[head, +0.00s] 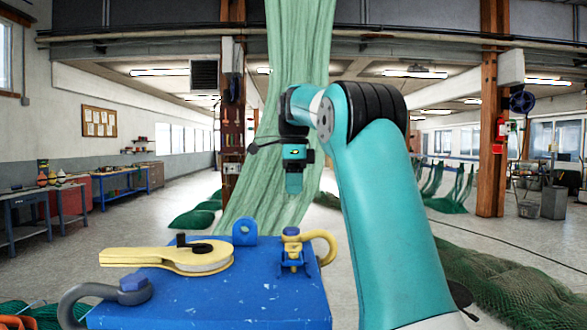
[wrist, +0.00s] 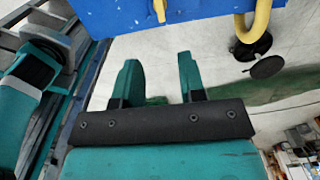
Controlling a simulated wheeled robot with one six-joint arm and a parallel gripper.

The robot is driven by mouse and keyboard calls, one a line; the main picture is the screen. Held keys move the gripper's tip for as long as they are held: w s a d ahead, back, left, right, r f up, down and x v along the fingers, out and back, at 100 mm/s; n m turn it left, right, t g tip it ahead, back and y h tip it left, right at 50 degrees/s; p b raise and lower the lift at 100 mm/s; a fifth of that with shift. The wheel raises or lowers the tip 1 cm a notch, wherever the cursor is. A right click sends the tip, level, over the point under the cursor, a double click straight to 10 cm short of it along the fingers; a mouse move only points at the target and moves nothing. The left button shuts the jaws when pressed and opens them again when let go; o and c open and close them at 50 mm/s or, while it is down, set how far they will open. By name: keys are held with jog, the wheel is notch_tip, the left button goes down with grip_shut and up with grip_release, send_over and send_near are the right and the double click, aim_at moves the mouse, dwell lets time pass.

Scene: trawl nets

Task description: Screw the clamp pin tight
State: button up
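My gripper (head: 293,182) hangs in the air above and behind the blue block, pointing down, clear of everything on it. In the wrist view its two teal fingers (wrist: 157,80) stand apart with nothing between them. A yellow shackle (head: 328,243) with an upright yellow pin (head: 291,246) sits at the right of the blue block (head: 230,300). The wrist view shows part of a yellow pin (wrist: 159,11) and a curved yellow bow (wrist: 254,24). A grey shackle with a blue pin head (head: 134,283) is at the left. I cannot tell which is the clamp pin.
A yellow arm-shaped fitting (head: 165,257) with a short black post lies on the block's left. A blue upright lug (head: 245,231) stands at the rear edge. A green net (head: 290,120) hangs behind my gripper. More netting (head: 500,285) lies on the floor at right.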

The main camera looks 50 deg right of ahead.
jog(key=shift+r, duration=1.85)
jog(key=a+f+n+t, duration=0.1)
jog(key=a+f+n, duration=0.4)
jog(key=a+n, duration=0.55)
jog(key=a+f+n, duration=0.4)
jog(key=a+n, duration=0.3)
jog(key=a, duration=0.6)
jog(key=s+a+f+n+y, duration=0.2)
jog(key=s+a+f+n, duration=0.4)
jog(key=s+a+n, duration=0.2)
jog(key=s+a+f+n+g+y, duration=0.1)
jog(key=s+a+f+n+y, duration=0.1)
jog(key=s+a+f+n, duration=0.4)
jog(key=s+a+n, duration=0.3)
jog(key=s+a, duration=0.1)
jog(key=s, duration=0.2)
jog(key=shift+a, duration=0.15)
jog(key=shift+s+n, duration=0.1)
jog(key=shift+n, duration=0.15)
